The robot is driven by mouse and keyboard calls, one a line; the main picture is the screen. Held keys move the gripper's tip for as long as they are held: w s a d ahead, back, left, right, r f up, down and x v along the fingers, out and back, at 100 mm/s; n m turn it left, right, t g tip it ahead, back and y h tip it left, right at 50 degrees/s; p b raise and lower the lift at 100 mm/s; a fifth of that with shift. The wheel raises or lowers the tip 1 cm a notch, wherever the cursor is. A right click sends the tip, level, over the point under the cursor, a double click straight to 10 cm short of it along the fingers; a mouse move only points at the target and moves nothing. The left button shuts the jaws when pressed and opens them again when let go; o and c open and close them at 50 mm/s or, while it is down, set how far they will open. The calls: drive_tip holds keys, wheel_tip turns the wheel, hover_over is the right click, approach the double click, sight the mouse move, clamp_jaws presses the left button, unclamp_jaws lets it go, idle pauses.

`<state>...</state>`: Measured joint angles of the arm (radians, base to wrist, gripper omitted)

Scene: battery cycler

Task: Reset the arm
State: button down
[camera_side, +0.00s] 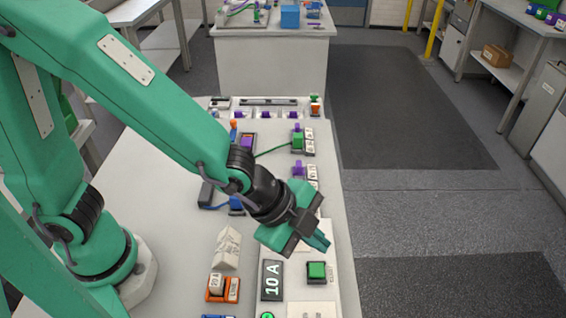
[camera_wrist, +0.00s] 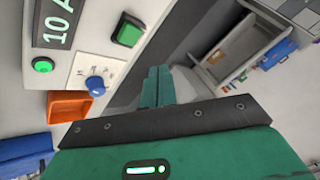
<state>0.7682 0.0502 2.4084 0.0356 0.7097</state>
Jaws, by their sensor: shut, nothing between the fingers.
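My gripper (camera_side: 320,242) is shut and empty in the side view, held above the bench near its right edge. Its closed teal fingertips (camera_wrist: 157,86) show in the wrist view. A green square button (camera_side: 317,270) on a white plate is just below the gripper in the side view, and it also shows at the top of the wrist view (camera_wrist: 129,34). A dark display reading "10 A" (camera_side: 272,280) is left of that button. The part of the bench directly behind the gripper is hidden.
A white wedge block (camera_side: 228,248) and an orange-based switch (camera_side: 222,288) are left of the display. Several purple and green connectors (camera_side: 298,141) line the bench's right side farther back. In the wrist view, a blue knob (camera_wrist: 95,85) and an orange bin (camera_wrist: 68,107) are at left.

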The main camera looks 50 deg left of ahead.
idle(0.5)
drive_tip(key=shift+w+a+r+n, duration=0.2)
drive_tip(key=shift+a+r+n, duration=0.1)
drive_tip(key=shift+a, duration=0.15)
drive_tip(key=a+r+n+y, duration=0.1)
drive_tip(key=a+r+n, duration=0.3)
drive_tip(key=a, duration=0.4)
drive_tip(key=a+r+n+y, duration=0.2)
drive_tip(key=a+r+n, duration=0.2)
drive_tip(key=a, duration=0.3)
drive_tip(key=s+a+r+n+y, duration=0.1)
drive_tip(key=s+a+r+n, duration=0.1)
drive_tip(key=a, duration=0.4)
drive_tip(key=s+a+r+n+y, duration=0.1)
drive_tip(key=s+a+r+n, duration=0.1)
drive_tip(key=s+a+n, duration=0.3)
drive_tip(key=shift+a+n, duration=0.6)
drive_tip(key=shift+n, duration=0.1)
drive_tip(key=c, duration=2.1)
unclamp_jaws()
